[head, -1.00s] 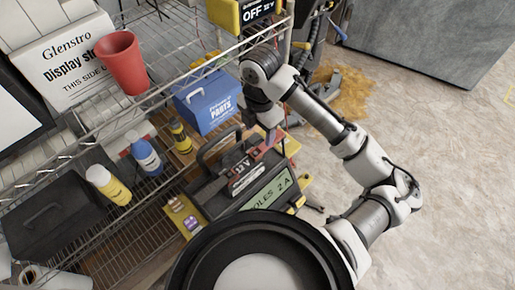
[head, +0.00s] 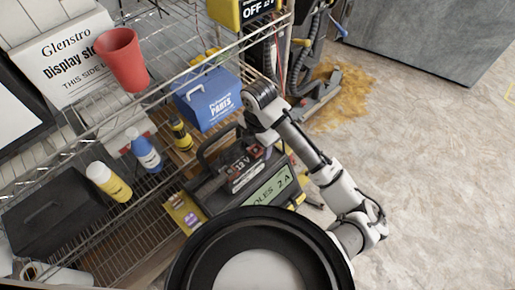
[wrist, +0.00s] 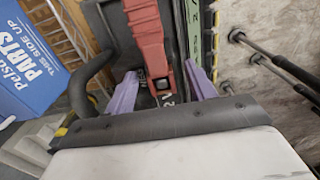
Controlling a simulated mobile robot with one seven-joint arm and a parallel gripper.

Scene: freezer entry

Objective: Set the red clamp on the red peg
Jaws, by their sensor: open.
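The red clamp (wrist: 149,38) lies on the top of a black 12 V battery unit in the wrist view, its near end between my fingers. My gripper (wrist: 161,72) is open, with one purple finger on each side of the clamp and visible gaps. I cannot tell how deep the fingers reach beside it. In the head view my gripper is largely hidden behind my wrist, over the unit. The unit (head: 265,190) with a green label stands on the wire shelf there; red parts show on its top. I cannot make out the red peg as a separate thing.
A blue parts box (head: 210,100) stands close behind the unit and at left in the wrist view (wrist: 25,65). The unit's black handle (wrist: 98,62) rises left of my fingers. Bottles (head: 108,182) and a red cup (head: 122,60) stand left. Open floor lies right.

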